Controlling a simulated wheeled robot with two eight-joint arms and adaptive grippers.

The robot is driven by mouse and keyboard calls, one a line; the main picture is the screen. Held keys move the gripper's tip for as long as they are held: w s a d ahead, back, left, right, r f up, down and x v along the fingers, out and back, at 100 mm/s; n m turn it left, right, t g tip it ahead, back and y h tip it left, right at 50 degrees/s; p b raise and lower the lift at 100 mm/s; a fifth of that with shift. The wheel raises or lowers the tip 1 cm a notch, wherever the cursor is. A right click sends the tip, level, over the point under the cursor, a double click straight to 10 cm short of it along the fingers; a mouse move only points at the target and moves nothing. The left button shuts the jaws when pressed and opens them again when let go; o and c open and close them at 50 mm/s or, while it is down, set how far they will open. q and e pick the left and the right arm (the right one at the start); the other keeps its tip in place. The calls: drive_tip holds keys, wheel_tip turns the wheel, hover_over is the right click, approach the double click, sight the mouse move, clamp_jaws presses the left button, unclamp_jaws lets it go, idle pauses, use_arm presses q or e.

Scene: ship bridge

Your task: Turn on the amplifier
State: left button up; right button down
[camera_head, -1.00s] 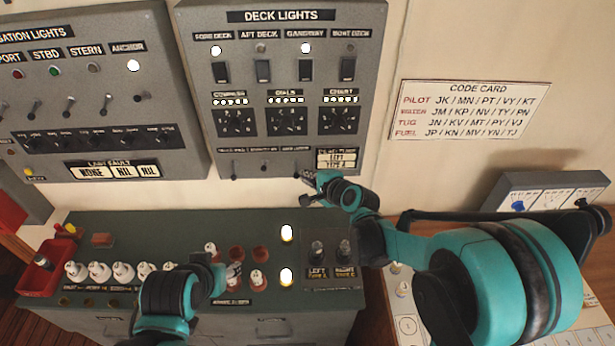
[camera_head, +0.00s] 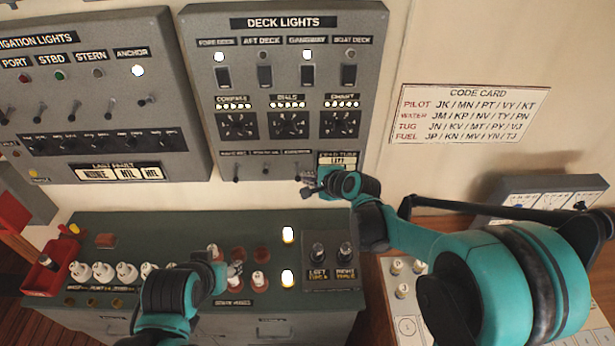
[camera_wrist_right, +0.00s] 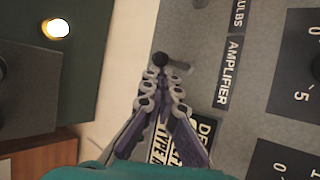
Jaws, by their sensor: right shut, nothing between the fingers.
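The deck lights panel (camera_head: 376,100) hangs on the wall and has a row of small toggle levers along its bottom. The amplifier label (camera_wrist_right: 228,75) is readable in the right wrist view. Beside it is the amplifier toggle (camera_wrist_right: 160,60), a short lever with a black knob that points away from the label. My right gripper (camera_head: 306,186) is at this rightmost lever. Its closed, empty fingertips (camera_wrist_right: 160,88) are right at the knob; I cannot tell if they touch. My left gripper (camera_head: 232,270) is low over the green cabinet, beside bulbs; its fingers are unclear.
The green cabinet top (camera_head: 150,232) holds several white bulbs, two lit lamps and a left/right tube block (camera_head: 331,266). The navigation lights panel (camera_head: 90,85) is at the left. A dead tube plate (camera_wrist_right: 185,140) lies under my right fingers. A code card (camera_head: 465,122) is at the right.

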drive_tip(key=shift+r+g+p, duration=0.35)
drive_tip(key=shift+g+p, duration=0.1)
drive_tip(key=shift+g, duration=0.05)
drive_tip(key=shift+r+m+g+p, duration=0.25)
drive_tip(key=shift+m+g+p, duration=0.2)
drive_tip(key=shift+g, duration=0.25)
drive_tip(key=shift+w+r+m+g+h+p, duration=0.1)
drive_tip(key=shift+r+m+g+h+p, duration=0.3)
drive_tip(key=shift+g, duration=0.6)
drive_tip(key=shift+r, duration=0.2)
drive_tip(key=shift+r+p, duration=0.55)
drive_tip(key=shift+r, duration=0.1)
